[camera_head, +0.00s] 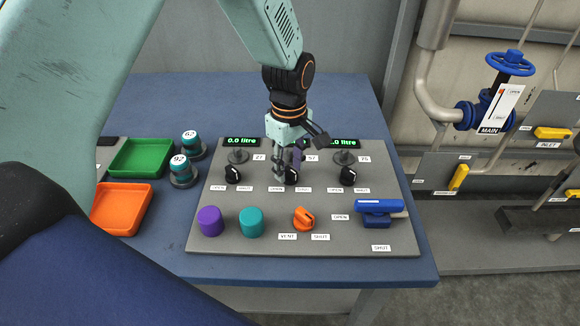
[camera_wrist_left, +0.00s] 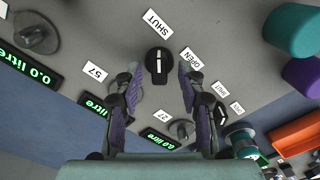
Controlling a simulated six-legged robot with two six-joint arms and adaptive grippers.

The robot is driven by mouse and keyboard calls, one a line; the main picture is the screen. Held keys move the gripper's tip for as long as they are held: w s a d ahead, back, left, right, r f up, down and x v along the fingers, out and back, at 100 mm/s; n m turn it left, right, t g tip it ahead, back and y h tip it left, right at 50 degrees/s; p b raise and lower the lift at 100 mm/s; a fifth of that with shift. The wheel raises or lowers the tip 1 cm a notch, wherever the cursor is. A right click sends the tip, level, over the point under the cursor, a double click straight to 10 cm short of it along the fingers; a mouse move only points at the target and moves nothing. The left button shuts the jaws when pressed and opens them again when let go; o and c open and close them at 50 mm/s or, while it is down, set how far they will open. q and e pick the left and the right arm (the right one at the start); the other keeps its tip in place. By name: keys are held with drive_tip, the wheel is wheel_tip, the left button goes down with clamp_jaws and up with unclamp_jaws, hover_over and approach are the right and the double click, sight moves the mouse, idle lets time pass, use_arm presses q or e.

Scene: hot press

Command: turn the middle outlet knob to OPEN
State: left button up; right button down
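The middle outlet knob (camera_head: 291,177) is black and sits on the grey panel, partly hidden by my left gripper in the head view. In the left wrist view the knob (camera_wrist_left: 159,62) shows whole, its white mark running up and down the picture. A SHUT label (camera_wrist_left: 157,24) is above it and an OPEN label (camera_wrist_left: 191,57) to its right. My left gripper (camera_head: 294,162) is over the panel at this knob. In the wrist view its fingers (camera_wrist_left: 159,72) are open, one on each side of the knob, with gaps visible. My right gripper is not in view.
Similar black knobs stand left (camera_head: 233,174) and right (camera_head: 348,176). An orange knob (camera_head: 304,218), purple cap (camera_head: 210,221), teal cap (camera_head: 251,221) and blue-handled lever (camera_head: 379,207) are in front. Green (camera_head: 141,158) and orange (camera_head: 121,208) trays lie left.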

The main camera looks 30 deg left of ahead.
use_arm(q)
drive_tip(key=shift+s+d, duration=0.15)
drive_tip(key=shift+d, duration=0.1)
drive_tip(key=shift+a+f, duration=0.25)
drive_tip(key=shift+c, duration=1.3)
drive_tip(key=shift+d+r, duration=0.1)
drive_tip(key=shift+d, duration=0.05)
clamp_jaws()
